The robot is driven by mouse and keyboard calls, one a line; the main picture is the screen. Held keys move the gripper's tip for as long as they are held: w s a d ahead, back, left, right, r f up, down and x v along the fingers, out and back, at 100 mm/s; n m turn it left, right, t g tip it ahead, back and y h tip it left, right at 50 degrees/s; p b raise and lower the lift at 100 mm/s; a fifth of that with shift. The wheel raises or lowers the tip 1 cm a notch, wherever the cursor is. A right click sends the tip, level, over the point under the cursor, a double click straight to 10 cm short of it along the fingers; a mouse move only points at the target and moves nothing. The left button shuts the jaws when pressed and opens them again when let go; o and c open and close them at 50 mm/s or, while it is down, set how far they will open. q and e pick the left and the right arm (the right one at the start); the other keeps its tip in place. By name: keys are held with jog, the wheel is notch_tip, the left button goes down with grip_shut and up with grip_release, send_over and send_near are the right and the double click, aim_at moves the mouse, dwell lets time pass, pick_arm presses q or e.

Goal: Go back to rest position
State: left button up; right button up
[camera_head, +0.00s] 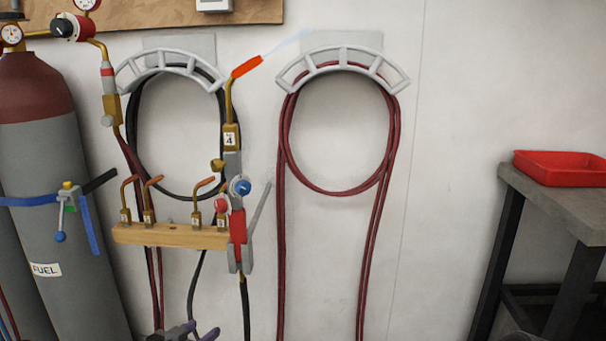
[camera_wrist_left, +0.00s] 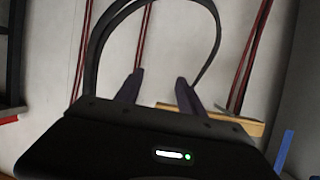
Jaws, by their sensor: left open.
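My left gripper (camera_head: 183,333) shows at the bottom edge of the head view, below the wooden tip rack (camera_head: 170,236). Only the ends of its dark purple-grey fingers are in frame there. In the left wrist view my left gripper (camera_wrist_left: 161,84) has its two fingers well apart, with nothing held between them. A black hose loop and the pale wall lie beyond the fingers. The wooden rack also shows behind the right finger (camera_wrist_left: 235,122). My right gripper does not show in either view.
A torch (camera_head: 231,165) stands upright at the rack's right end; a pale streak leaves its orange tip. A fuel cylinder (camera_head: 45,165) stands left. Red hose (camera_head: 284,210) hangs from a wall hanger (camera_head: 342,65). A red tray (camera_head: 560,168) sits on a grey table (camera_head: 560,207) at right.

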pick_arm(q)
jog(key=s+d+f+n+g, duration=0.35)
jog(key=s+f, duration=0.45)
jog(key=f, duration=0.3)
jog(key=s+d+f+n+g, duration=0.2)
jog(key=s+d+f+g, duration=0.2)
jog(key=s+f, duration=0.55)
jog(key=s+d+f+g, duration=0.4)
jog(key=s+d+f, duration=0.2)
jog(key=s+f, duration=0.5)
jog(key=s+d+r+p, duration=0.1)
jog(key=s+r+p, duration=0.1)
jog(key=r+p, duration=1.4)
jog(key=s+d+r+h+p, duration=0.1)
jog(key=s+r+p, duration=0.2)
jog(key=r+p, duration=1.3)
jog(key=shift+s+d+r+g+p, duration=0.15)
jog(key=shift+d+r+g+p, duration=0.2)
jog(key=shift+r+g+p, duration=0.1)
pick_arm(e)
notch_tip(320, 180, up, 33)
jog(key=s+a, duration=0.1)
jog(key=s, duration=0.1)
jog(key=shift+s+a+g, duration=0.25)
jog(key=shift+a+g, duration=0.05)
jog(key=shift+a, duration=0.1)
pick_arm(q)
jog(key=shift+a, duration=0.15)
pick_arm(e)
jog(key=shift+a, duration=0.1)
